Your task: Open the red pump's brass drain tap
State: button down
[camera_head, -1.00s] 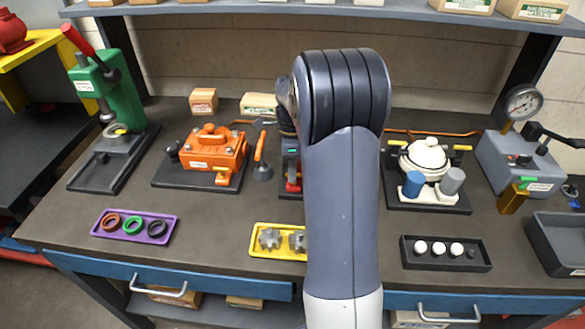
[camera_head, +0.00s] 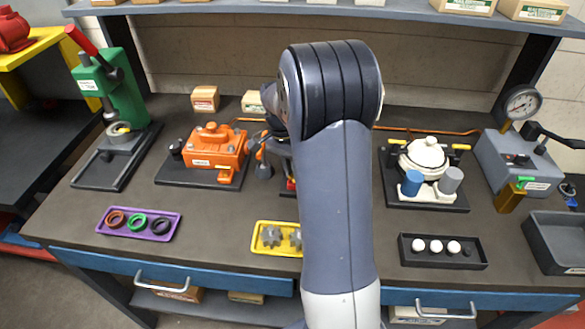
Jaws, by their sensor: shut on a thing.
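The red pump (camera_head: 291,184) is almost wholly hidden behind my arm at the middle of the bench. Only a small red part shows left of the arm. Its brass drain tap cannot be seen.
A yellow tray (camera_head: 262,250) lies in front. A white-topped unit (camera_head: 424,155) stands to the right, behind a black tray (camera_head: 408,260).

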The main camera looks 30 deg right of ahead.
jog(key=n, duration=0.3)
jog(key=n+h, duration=0.1)
jog(key=n, duration=0.2)
jog(key=shift+s+t, duration=0.2)
jog(key=shift+t, duration=0.2)
jog(key=shift+n, duration=0.4)
jog(key=c, duration=1.7)
grip_release()
jog(key=shift+c, duration=0.2)
notch_tip(320, 180, up, 11)
jog(key=w+a, duration=0.1)
jog(key=shift+a+f+b, duration=0.2)
jog(key=shift+a+b, duration=0.2)
jog(key=shift+b, duration=0.05)
jog(key=shift+w, duration=0.1)
